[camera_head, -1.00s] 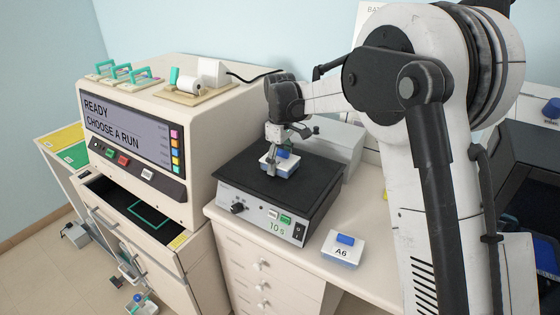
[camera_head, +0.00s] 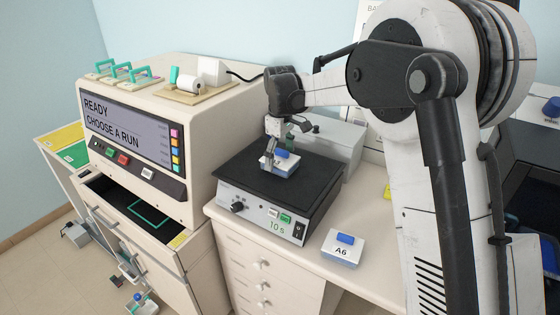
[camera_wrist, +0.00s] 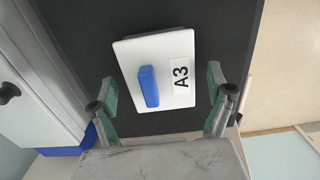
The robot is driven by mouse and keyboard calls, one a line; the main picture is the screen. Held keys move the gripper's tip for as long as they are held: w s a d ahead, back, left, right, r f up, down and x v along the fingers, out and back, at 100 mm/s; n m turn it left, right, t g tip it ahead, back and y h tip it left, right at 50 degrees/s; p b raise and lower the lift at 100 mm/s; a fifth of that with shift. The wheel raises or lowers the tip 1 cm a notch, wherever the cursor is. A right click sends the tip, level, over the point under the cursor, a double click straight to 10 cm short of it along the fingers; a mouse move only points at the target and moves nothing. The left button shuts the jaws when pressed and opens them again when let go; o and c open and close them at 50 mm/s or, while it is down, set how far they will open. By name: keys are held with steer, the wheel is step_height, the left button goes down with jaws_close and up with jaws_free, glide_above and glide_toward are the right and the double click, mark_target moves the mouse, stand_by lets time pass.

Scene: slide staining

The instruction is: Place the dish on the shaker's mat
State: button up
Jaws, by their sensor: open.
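In the wrist view the dish (camera_wrist: 181,80) carries the label A3 and lies flat on the dark mat (camera_wrist: 205,22). My gripper (camera_head: 272,158) is at the dish in the head view. In the wrist view my gripper (camera_wrist: 166,95) is open, with its two green-padded fingers apart on either side of the dish's near part and not pressed on the blue grip (camera_wrist: 148,86).
A second dish labelled A6 (camera_head: 343,247) lies on the counter right of the shaker. The large stainer (camera_head: 135,130) with a lit screen stands left, its drawer open. A grey box (camera_head: 333,139) stands behind the shaker.

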mark_target(280, 158)
step_height(280, 158, up, 10)
steer(key=s+d+r+m+t, duration=0.25)
steer(key=s+d+r, duration=0.25)
steer(key=s+d, duration=0.25)
steer(key=s+d+m+t, duration=0.1)
steer(key=s+d+m, duration=0.1)
steer(key=s+d, duration=0.35)
steer(key=s+d+f+m+t, duration=0.1)
steer(key=s+d+m, duration=0.1)
steer(key=s, duration=0.6)
steer(key=s+d+m+t, duration=0.1)
steer(key=s+d+m, duration=0.15)
steer(key=s, duration=0.45)
steer(key=s+d+f+m+t, duration=0.1)
steer(key=s+d+f+m, duration=0.1)
steer(key=s+d+f, duration=0.2)
steer(key=s+f, duration=0.3)
steer(key=s, duration=0.2)
steer(key=shift+s+f+m+t, duration=0.15)
steer(key=shift+s+m+t, duration=0.1)
steer(key=shift+m+t, duration=0.15)
step_height(280, 158, down, 4)
steer(key=b, duration=0.4)
